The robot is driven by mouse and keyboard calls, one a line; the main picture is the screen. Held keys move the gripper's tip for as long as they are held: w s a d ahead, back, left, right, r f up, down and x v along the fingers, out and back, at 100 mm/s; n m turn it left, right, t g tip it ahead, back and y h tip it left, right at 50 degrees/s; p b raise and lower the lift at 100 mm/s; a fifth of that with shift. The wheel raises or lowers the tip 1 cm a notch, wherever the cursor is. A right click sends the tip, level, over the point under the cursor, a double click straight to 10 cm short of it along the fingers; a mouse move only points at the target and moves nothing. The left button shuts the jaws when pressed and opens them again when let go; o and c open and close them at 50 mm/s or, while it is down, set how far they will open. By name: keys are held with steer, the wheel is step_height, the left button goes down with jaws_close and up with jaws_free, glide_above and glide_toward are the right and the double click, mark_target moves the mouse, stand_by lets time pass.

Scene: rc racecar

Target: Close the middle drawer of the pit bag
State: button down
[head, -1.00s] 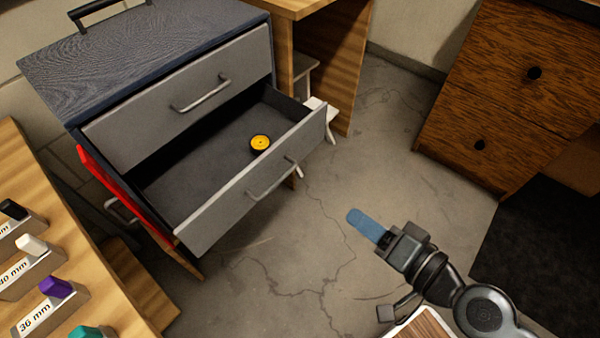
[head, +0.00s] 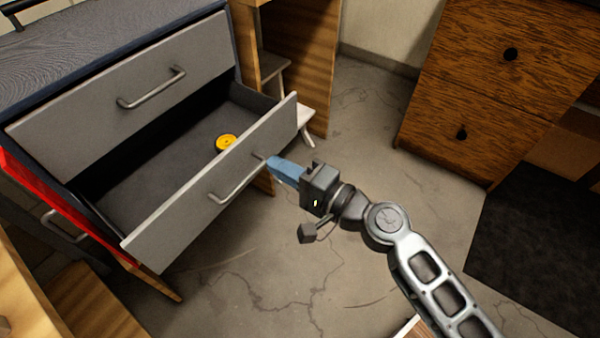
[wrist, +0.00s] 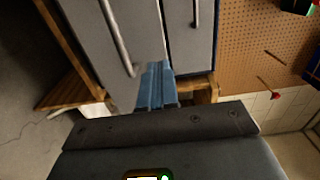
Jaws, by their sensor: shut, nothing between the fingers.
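The pit bag is a dark cabinet with grey drawer fronts and a textured top (head: 95,50). Its middle drawer (head: 165,220) is pulled out, with a bar handle (head: 238,182) on its front. A yellow and black wheel-like piece (head: 226,143) lies inside it. The drawer above (head: 130,95) is shut. My gripper (head: 272,165) has blue fingers, shut and empty, with the tips at the right part of the open drawer's front near the handle's upper end. Whether they touch it I cannot tell. The wrist view shows the blue fingers (wrist: 155,87) before a grey front and its handle (wrist: 117,38).
A wooden desk (head: 300,70) and a small white stool (head: 305,125) stand behind the drawer. A brown wooden cabinet (head: 480,80) is at the right. The concrete floor (head: 240,280) before the drawer is clear.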

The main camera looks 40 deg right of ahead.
mark_target(240, 146)
steer(key=x, duration=0.7)
steer(key=shift+f+p, duration=0.1)
steer(key=shift+p, duration=0.3)
steer(key=b+x, duration=0.2)
steer(key=x, duration=1.4)
steer(key=shift+b, duration=0.4)
